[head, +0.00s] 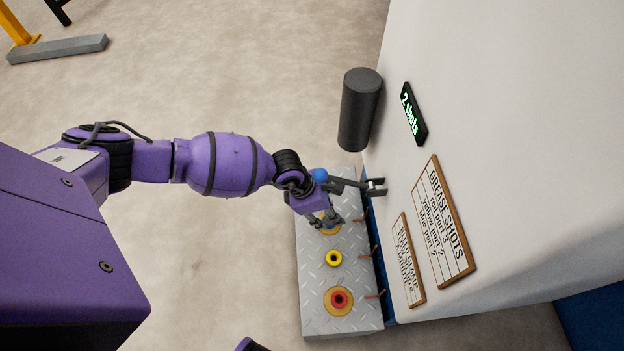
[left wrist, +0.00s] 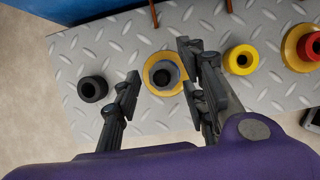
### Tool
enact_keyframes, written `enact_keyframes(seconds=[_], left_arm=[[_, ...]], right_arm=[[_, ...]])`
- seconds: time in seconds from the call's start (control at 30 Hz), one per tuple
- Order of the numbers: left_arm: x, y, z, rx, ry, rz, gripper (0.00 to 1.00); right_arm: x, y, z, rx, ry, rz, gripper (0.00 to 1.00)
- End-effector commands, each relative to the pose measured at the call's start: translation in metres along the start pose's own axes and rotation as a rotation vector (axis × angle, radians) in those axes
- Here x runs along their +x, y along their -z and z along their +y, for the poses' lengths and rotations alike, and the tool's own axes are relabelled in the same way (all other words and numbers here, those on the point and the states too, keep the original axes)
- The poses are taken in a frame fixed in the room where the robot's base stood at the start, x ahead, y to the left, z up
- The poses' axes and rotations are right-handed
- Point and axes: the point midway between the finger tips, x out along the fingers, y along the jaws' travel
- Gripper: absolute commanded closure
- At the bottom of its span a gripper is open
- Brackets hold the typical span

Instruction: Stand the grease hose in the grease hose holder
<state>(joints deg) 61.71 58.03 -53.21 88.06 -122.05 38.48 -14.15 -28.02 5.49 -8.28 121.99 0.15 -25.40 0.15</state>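My left gripper (left wrist: 163,62) is open, its fingers apart, above the grey tread plate (head: 312,318). Between the fingertips in the left wrist view is a dark grey ring on a yellow disc (left wrist: 150,88); I cannot tell its depth below them. No grease hose can be made out for certain. A dark arm with a pale forked tip (head: 376,187) stands near the wall beside my left wrist; I cannot tell whether it is the grease hose holder. A blue ball (head: 320,175) shows beside the wrist. My right gripper is not in view.
The plate carries a yellow ring (head: 333,258), a red ring on an orange disc (head: 339,300) and a black ring (left wrist: 92,89). A black cylinder (head: 360,108), a display reading "2 shots" (head: 414,113) and a grease shots sign (head: 443,221) are by the white wall.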

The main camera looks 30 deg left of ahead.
Motion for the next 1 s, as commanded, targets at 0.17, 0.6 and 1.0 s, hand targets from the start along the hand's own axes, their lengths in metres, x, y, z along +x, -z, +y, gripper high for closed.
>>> enact_keyframes(seconds=[0.17,0.6,1.0], left_arm=[[-0.0012,-0.0035,0.0019,0.002,-0.003,-0.004,0.61],[-0.0013,-0.0041,0.0024,0.002,-0.004,-0.006,1.0],[-0.0014,-0.0053,0.0026,0.003,-0.004,-0.008,1.0]], right_arm=[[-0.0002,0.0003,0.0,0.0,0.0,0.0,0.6],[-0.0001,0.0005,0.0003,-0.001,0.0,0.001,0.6],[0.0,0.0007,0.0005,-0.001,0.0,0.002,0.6]])
